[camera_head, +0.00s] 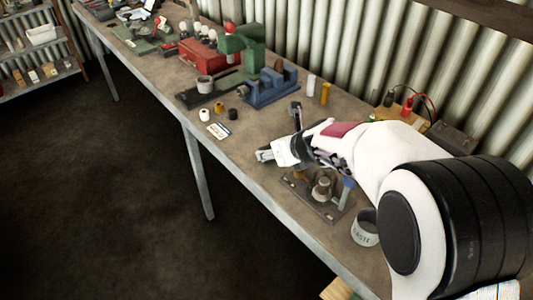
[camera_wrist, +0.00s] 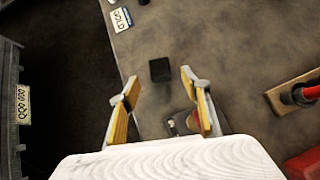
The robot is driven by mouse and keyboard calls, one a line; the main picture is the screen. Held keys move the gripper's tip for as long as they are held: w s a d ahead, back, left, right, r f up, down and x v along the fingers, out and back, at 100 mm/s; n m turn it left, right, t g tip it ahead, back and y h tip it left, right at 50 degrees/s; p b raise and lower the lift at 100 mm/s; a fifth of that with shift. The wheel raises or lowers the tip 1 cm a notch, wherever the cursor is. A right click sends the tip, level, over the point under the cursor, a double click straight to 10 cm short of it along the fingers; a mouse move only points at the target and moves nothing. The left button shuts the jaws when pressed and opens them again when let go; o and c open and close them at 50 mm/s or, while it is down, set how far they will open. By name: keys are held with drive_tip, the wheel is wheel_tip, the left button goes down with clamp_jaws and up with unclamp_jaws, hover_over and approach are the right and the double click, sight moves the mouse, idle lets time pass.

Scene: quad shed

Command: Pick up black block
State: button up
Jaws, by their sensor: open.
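The black block (camera_wrist: 160,70) is a small dark cube on the grey-brown bench top. In the wrist view it lies beyond my fingertips, roughly in line with the gap between them. My gripper (camera_wrist: 160,88) is open, with two wood-coloured finger pads spread apart and nothing between them. In the head view my gripper (camera_head: 264,155) is low over the bench near its front edge. I cannot make out the black block clearly in the head view; my gripper and wrist may hide it.
A label card (camera_head: 218,130) reading GOLD (camera_wrist: 121,19) lies near the bench edge. Small cylinders (camera_head: 219,107) stand behind it. A blue fixture (camera_head: 270,87) is farther back. A metal plate fixture (camera_head: 318,195) and a waste cup (camera_head: 365,228) stand near my arm.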

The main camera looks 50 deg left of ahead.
drive_tip(key=shift+x, duration=2.8)
drive_tip(key=c, duration=1.3)
